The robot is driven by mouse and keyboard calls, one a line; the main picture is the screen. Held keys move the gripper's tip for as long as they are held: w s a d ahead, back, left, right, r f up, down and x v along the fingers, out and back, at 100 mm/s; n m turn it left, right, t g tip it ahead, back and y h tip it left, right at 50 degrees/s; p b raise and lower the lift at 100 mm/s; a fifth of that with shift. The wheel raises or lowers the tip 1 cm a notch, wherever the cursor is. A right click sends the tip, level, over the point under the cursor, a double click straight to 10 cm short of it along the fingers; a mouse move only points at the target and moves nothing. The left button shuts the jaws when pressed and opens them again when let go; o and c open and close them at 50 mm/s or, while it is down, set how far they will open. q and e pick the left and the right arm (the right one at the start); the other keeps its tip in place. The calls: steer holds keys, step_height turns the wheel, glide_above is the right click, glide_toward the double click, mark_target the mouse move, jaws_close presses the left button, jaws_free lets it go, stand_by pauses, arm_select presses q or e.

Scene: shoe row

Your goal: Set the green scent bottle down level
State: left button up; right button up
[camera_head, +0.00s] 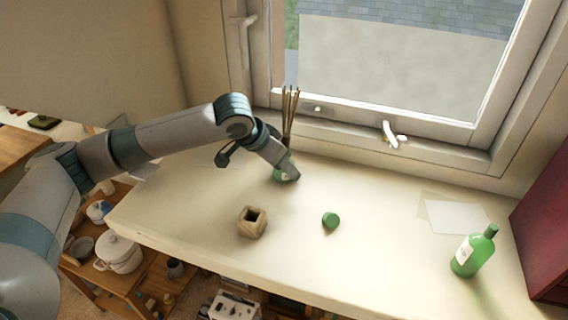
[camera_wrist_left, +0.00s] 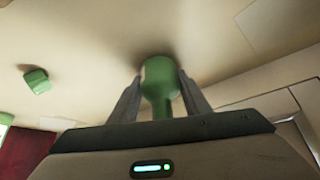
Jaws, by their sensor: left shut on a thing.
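The green scent bottle (camera_head: 281,174) is at the back of the pale counter, below the window, with thin brown reeds (camera_head: 289,112) rising behind my gripper. My left gripper (camera_head: 291,174) is shut on it and hides much of it. In the left wrist view the green bottle (camera_wrist_left: 159,78) sits between the two fingers of the left gripper (camera_wrist_left: 158,92), its wide end towards the counter. A dark shadow lies beside that end; I cannot tell whether it touches the counter or is quite level. My right gripper is not in view.
A small beige open pot (camera_head: 252,230) and a green cap-like block (camera_head: 331,220) stand on the counter (camera_head: 390,260). A labelled green bottle (camera_head: 480,252), white paper (camera_head: 455,215) and a dark red box (camera_head: 545,225) are at the right. The window sill runs behind.

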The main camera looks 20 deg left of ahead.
arm_select(q)
steer(key=o, duration=1.2)
steer(key=shift+f, duration=0.1)
steer(key=shift+s+a+r, duration=0.1)
steer(key=shift+s+r, duration=0.05)
steer(key=shift+r, duration=0.2)
steer(key=b+v, duration=0.3)
steer(key=v, duration=0.8)
steer(key=shift+s+r, duration=0.1)
steer(key=shift+r, duration=0.1)
